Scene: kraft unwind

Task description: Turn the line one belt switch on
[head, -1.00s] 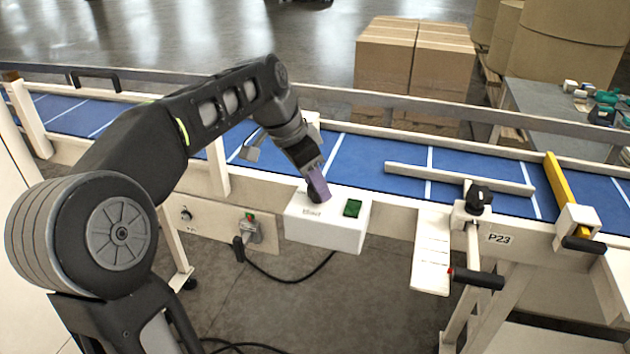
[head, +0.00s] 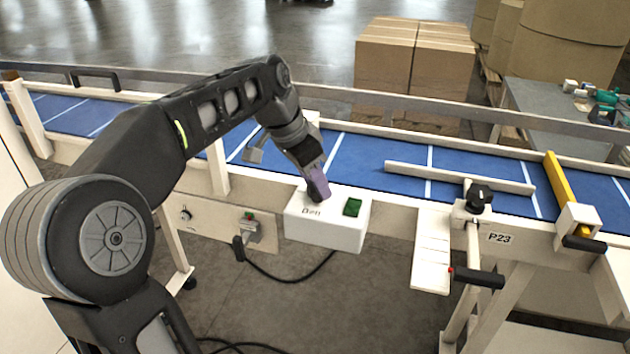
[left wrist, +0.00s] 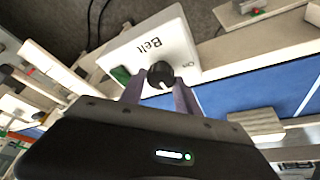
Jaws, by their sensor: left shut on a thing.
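The belt switch is a black rotary knob (left wrist: 160,74) on a white box (head: 330,238) fixed to the front of the conveyor. The box is lettered "Belt" in the left wrist view (left wrist: 185,50). A green rectangular part (head: 352,207) sits on the box beside the knob; it also shows in the left wrist view (left wrist: 121,75). My left gripper (head: 318,188) has its purple fingers on either side of the knob, shut on it. My right gripper is not in view.
The blue conveyor belt (head: 372,165) runs behind the box and is empty near it. A black knob (head: 478,197) and a black-handled lever (head: 478,278) stand to the right. A small panel with a plug (head: 247,231) and cable is at left. Cartons (head: 385,62) stand behind.

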